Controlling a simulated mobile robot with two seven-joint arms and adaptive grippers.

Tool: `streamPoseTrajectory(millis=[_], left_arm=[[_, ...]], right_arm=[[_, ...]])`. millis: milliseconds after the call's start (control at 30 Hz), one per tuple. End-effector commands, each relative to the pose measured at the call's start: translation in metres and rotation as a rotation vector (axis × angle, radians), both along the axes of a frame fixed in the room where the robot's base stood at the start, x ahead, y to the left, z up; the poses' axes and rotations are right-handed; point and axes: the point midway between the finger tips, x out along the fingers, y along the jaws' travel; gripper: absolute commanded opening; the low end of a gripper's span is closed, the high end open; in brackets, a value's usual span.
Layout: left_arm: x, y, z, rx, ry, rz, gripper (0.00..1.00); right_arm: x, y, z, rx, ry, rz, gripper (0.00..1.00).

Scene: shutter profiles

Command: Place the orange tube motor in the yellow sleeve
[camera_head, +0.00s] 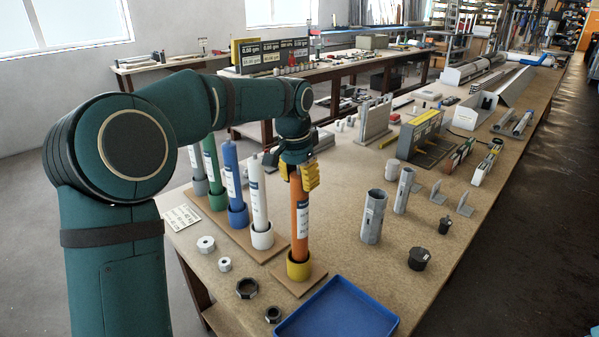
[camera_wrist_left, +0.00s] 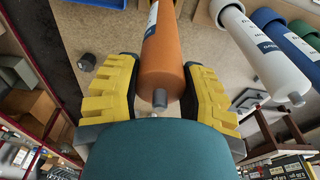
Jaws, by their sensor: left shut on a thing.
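The orange tube motor (camera_head: 300,217) stands upright, its lower end at the yellow sleeve (camera_head: 298,267) on a small brown board. The lower end is hidden by the sleeve's rim, so it appears to be inside; how deep I cannot tell. My left gripper (camera_head: 300,178) is shut on the motor's upper end. In the left wrist view the yellow fingers (camera_wrist_left: 164,95) lie on both sides of the orange tube (camera_wrist_left: 163,65), with its grey end pin toward the palm. The sleeve is not clear in the wrist view. My right gripper is not in view.
A white tube (camera_head: 259,200), a blue tube (camera_head: 233,180) and a green tube (camera_head: 212,165) stand in sleeves to the left. A blue tray (camera_head: 340,312) lies at the front. Grey octagonal tubes (camera_head: 373,218) stand to the right. Nuts and rings lie at the front left.

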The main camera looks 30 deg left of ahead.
Motion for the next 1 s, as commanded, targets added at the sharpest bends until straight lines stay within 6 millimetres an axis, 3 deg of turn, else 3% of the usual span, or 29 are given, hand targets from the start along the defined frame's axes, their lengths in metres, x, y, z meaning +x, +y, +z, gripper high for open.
streamPoseTrajectory(millis=[200, 533, 567, 600, 633, 1000], left_arm=[[0.0, 0.0, -0.023, 0.0, -0.003, 0.0, 0.0], [0.0, 0.0, -0.024, 0.0, -0.004, 0.0, 0.0], [0.0, 0.0, -0.027, 0.0, 0.001, 0.0, 0.48], [0.0, 0.0, -0.026, 0.0, 0.001, 0.0, 0.62], [0.0, 0.0, -0.026, 0.0, 0.001, 0.0, 0.69], [0.0, 0.0, -0.023, 0.0, 0.0, 0.0, 0.69]], right_arm=[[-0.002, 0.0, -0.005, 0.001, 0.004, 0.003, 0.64], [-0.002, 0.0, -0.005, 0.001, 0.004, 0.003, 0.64], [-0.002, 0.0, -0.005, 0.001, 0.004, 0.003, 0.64], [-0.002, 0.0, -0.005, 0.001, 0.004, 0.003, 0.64], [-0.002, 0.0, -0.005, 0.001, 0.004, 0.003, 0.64], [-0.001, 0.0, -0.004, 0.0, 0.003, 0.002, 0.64]])
